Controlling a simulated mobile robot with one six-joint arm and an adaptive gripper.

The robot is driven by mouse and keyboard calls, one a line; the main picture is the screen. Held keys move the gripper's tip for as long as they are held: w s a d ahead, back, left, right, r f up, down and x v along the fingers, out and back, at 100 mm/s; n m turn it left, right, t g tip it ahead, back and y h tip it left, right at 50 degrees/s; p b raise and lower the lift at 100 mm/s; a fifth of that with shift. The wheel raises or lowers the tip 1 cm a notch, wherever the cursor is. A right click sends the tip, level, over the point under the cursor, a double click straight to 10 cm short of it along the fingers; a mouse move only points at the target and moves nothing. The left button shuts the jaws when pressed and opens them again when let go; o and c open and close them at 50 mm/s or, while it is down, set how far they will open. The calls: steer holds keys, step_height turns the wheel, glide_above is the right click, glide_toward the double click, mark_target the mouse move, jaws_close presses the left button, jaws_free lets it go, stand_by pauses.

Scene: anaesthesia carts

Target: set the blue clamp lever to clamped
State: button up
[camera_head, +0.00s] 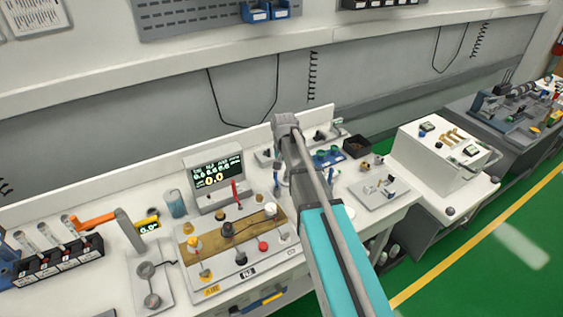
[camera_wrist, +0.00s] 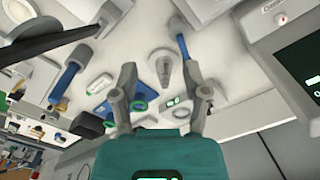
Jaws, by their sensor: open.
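My gripper (camera_wrist: 160,76) shows in the wrist view with its two grey fingers apart and nothing held between them. In the head view my arm hides it. A blue lever-like bar (camera_wrist: 183,48) lies close to the right fingertip in the wrist view; I cannot tell whether they touch. A second blue bar (camera_wrist: 66,76) stands further left on a light plate. In the head view a small fixture with a blue part (camera_head: 391,192) sits on a pale plate (camera_head: 366,200) right of my arm. I cannot tell which blue bar is the clamp lever, or its setting.
A control panel with knobs (camera_head: 187,262) and a monitor (camera_head: 217,172) stand left of my arm. A black bin (camera_head: 357,146) and a blue tray with green rings (camera_head: 329,158) lie behind it. A white box unit (camera_head: 425,160) stands right. A grey cone (camera_wrist: 163,66) shows between my fingers.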

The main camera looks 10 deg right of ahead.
mark_target(275, 176)
steer(key=s+f+n+b, duration=0.1)
steer(key=s+f+b, duration=0.1)
steer(key=s, duration=0.5)
steer(key=s+f+n+b, duration=0.1)
steer(key=s+f+b, duration=0.2)
steer(key=s, duration=0.4)
steer(key=s+f+n+b, duration=0.2)
steer(key=s+f, duration=0.1)
steer(key=s, duration=0.4)
steer(key=shift+d+b, duration=0.35)
steer(key=shift+d, duration=0.05)
steer(key=w+r+n+t+p, duration=0.1)
steer(key=w+r+p, duration=0.2)
steer(key=w, duration=0.5)
steer(key=w+a+r+t+p, duration=0.1)
steer(key=w+r+t+p, duration=0.1)
steer(key=w, duration=0.6)
steer(key=w+r+n+t+y+p, duration=0.1)
steer(key=w+r+p, duration=0.3)
steer(key=w, duration=0.4)
steer(key=shift+w+a+r+n, duration=0.15)
steer(key=shift+w+r+n, duration=0.15)
steer(key=shift+r, duration=0.4)
steer(key=shift+f, duration=0.15)
steer(key=b+x, duration=0.8)
steer(key=x, duration=0.1)
steer(key=b+x, duration=0.4)
steer(key=shift+w+f+b, duration=0.1)
steer(key=shift+w+b, duration=0.25)
steer(key=shift+c, duration=0.3)
